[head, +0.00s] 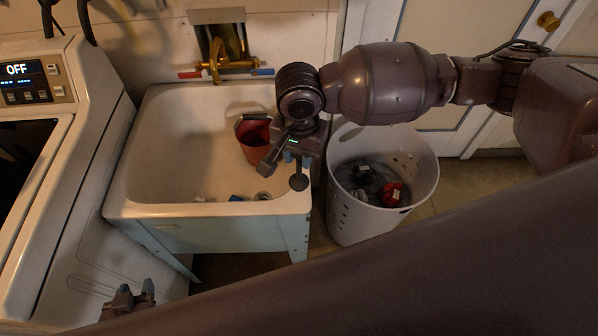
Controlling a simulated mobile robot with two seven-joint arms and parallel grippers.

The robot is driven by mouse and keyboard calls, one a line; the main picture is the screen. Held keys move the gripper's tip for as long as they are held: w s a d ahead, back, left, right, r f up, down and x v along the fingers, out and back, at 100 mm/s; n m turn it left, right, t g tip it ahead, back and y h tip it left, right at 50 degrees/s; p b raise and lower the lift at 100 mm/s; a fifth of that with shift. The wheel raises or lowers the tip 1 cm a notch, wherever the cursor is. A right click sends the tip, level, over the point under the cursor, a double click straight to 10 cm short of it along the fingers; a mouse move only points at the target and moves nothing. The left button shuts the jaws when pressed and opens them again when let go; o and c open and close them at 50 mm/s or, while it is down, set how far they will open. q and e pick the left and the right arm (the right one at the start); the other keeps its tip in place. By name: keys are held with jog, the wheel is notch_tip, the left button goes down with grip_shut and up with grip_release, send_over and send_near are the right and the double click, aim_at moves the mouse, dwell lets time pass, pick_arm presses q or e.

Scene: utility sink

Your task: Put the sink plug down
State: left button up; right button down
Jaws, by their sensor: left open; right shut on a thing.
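The sink plug (298,182) shows as a small dark disc just below the fingertips of my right gripper (295,160). My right gripper is shut on it and holds it over the right front part of the white sink (170,150). A small round metal fitting (263,196), possibly the drain, shows at the sink's front right, left of the plug. My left gripper (135,297) is open and empty at the bottom left, low in front of the sink.
A small blue item (237,198) lies near the sink's front wall. A brass faucet (220,68) is behind. A white laundry basket (345,213) with clothes stands right; a white appliance (85,95) stands left.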

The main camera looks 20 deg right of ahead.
aim_at(299, 181)
jog(key=shift+f, duration=3.35)
jog(key=shift+f, duration=0.45)
jog(key=c, duration=0.9)
grip_release()
jog(key=shift+r, duration=0.45)
notch_tip(299, 181, up, 12)
jog(key=shift+r, duration=0.1)
